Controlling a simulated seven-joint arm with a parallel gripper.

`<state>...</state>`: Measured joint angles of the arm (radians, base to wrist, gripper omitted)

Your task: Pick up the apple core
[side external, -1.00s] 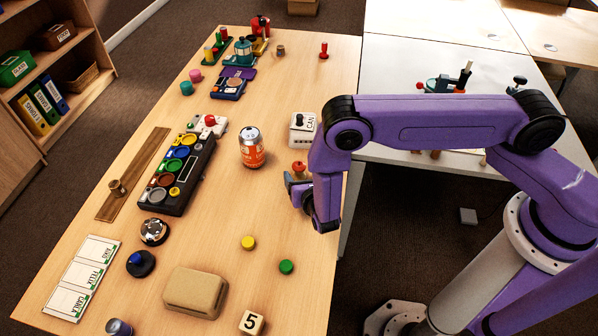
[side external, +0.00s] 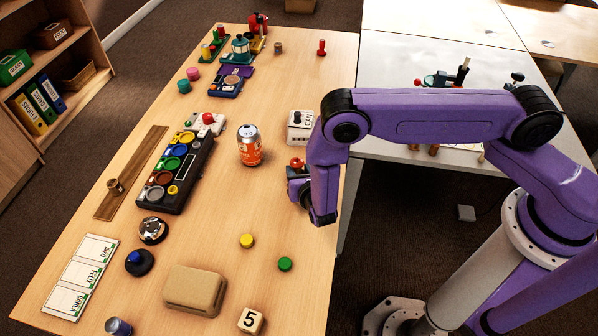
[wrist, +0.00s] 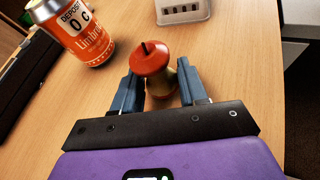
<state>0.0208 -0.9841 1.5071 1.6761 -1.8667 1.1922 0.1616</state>
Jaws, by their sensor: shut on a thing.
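The apple core (wrist: 152,62) has a red-orange top with a dark stem and a pale yellowish waist. It stands upright between the two blue-grey fingers of my gripper (wrist: 161,84) in the wrist view. The fingers are shut on its narrow middle, one on each side. In the side view only the red top of the apple core (side external: 297,163) shows clearly, above my gripper (side external: 297,176), low at the table's right edge. The fingers hide its lower part there, and I cannot tell whether it is clear of the table.
An orange can (side external: 249,146) stands left of the gripper. A white box (side external: 300,127) stands just behind it. A black tray with coloured discs (side external: 177,170) lies farther left. Yellow (side external: 246,241) and green (side external: 285,264) pieces lie in front, with bare wood around them.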

